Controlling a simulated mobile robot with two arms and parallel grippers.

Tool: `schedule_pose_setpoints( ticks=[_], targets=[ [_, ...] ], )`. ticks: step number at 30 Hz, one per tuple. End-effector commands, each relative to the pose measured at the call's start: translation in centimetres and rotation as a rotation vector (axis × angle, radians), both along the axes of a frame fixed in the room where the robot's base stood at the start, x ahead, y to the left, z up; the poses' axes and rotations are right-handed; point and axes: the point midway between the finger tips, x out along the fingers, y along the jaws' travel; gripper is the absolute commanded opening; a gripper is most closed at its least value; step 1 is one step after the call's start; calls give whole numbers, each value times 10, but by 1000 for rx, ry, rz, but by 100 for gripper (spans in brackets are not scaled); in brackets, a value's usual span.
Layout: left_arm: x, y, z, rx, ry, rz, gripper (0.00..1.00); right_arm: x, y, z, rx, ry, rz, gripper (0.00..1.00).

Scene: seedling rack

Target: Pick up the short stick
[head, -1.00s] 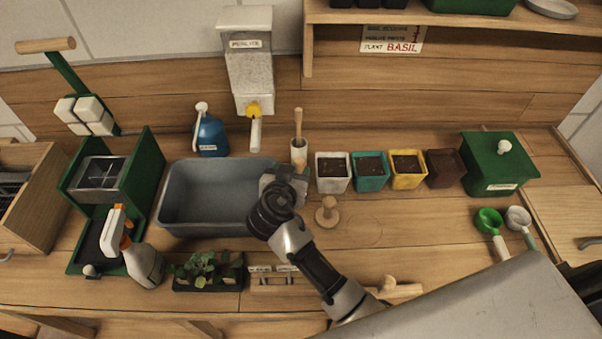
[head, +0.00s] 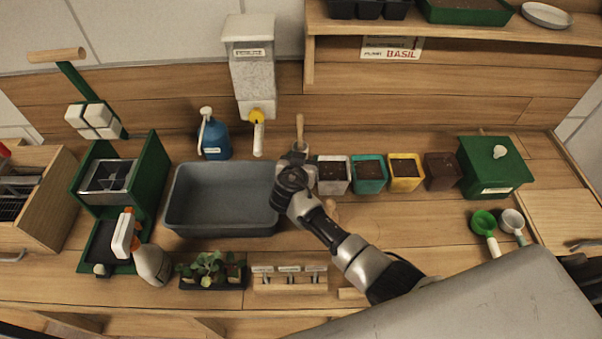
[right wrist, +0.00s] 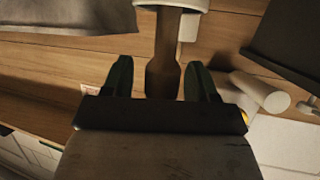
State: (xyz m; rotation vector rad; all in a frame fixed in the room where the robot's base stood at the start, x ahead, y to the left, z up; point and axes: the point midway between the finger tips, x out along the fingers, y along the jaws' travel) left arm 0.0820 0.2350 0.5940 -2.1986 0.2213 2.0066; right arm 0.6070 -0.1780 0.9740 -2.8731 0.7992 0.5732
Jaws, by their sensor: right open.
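The short wooden stick (head: 299,127) stands upright in a small white cup, its top end showing above my right gripper in the head view. In the right wrist view the stick (right wrist: 165,50) reaches out of the white cup (right wrist: 180,4), and its wider end lies between my fingers. My right gripper (right wrist: 161,75) is open, with a finger on each side of the stick and gaps on both sides. In the head view my right wrist hides most of the cup. My left gripper is not in view.
A grey tub (head: 218,233) is just left of my right arm. A white pot (head: 333,187) stands close on the right, beside teal, yellow and brown pots. The perlite dispenser (head: 250,85) is behind and left. A wooden tamper is mostly hidden by my arm.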

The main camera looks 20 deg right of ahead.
Motion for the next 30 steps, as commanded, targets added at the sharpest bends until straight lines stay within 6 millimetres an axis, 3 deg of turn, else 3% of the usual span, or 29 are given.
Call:
schedule_pose_setpoints(
  ticks=[4,12,15,23,30],
  targets=[
    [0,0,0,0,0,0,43,0,0,0,0,0,0,57],
    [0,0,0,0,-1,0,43,0,0,0,0,0,0,16],
    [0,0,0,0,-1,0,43,0,0,0,0,0,0,4],
    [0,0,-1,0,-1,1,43,0,1,4,1,-2,-1,4],
    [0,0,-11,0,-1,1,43,0,1,43,4,-7,-1,4]
  ],
)
